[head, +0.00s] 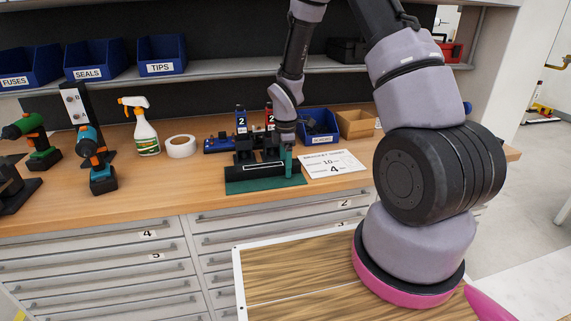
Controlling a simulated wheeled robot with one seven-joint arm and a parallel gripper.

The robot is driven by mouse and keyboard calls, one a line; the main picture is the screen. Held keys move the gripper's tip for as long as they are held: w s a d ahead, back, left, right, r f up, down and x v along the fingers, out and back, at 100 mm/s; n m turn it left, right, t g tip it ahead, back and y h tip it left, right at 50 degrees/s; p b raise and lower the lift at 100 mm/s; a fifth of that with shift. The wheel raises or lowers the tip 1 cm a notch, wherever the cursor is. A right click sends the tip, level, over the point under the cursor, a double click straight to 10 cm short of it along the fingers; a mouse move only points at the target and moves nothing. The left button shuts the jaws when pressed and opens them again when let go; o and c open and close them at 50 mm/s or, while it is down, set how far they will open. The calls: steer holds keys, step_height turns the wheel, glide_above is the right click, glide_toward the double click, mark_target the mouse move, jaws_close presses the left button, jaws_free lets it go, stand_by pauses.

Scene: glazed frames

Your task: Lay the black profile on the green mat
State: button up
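The green mat (240,186) lies on the wooden workbench near its front edge. A long black piece with a pale line along it, apparently the black profile (262,168), is at the mat, low over it or lying on it; I cannot tell which. My gripper (287,160) points down at the right end of this piece, above the right part of the mat. A teal part shows at its tip. The fingers are small and partly merge with dark parts behind, so whether they are open or shut on the profile is unclear.
Blue and red holders marked 2 (241,120) stand behind the mat. A paper sheet (335,164) lies to its right, a tape roll (181,147) and spray bottle (145,135) to its left. A blue bin (318,127) and cardboard box (356,124) stand behind.

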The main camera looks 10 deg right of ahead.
steer(key=shift+r, duration=0.1)
step_height(320, 180, up, 20)
steer(key=s+d+m+t, duration=0.1)
steer(key=s+d+m, duration=0.1)
steer(key=m, duration=0.2)
steer(key=s+d+r+m+t+y, duration=0.1)
steer(key=s+d+r+m+t, duration=0.1)
steer(key=s+r+m, duration=0.7)
steer(key=s+d+r+m+t+y, duration=0.1)
steer(key=s+r+m+t, duration=0.3)
steer(key=s+r+m, duration=0.5)
steer(key=shift+s+d+r, duration=0.4)
steer(key=shift+s+r, duration=0.05)
steer(key=shift+s, duration=0.75)
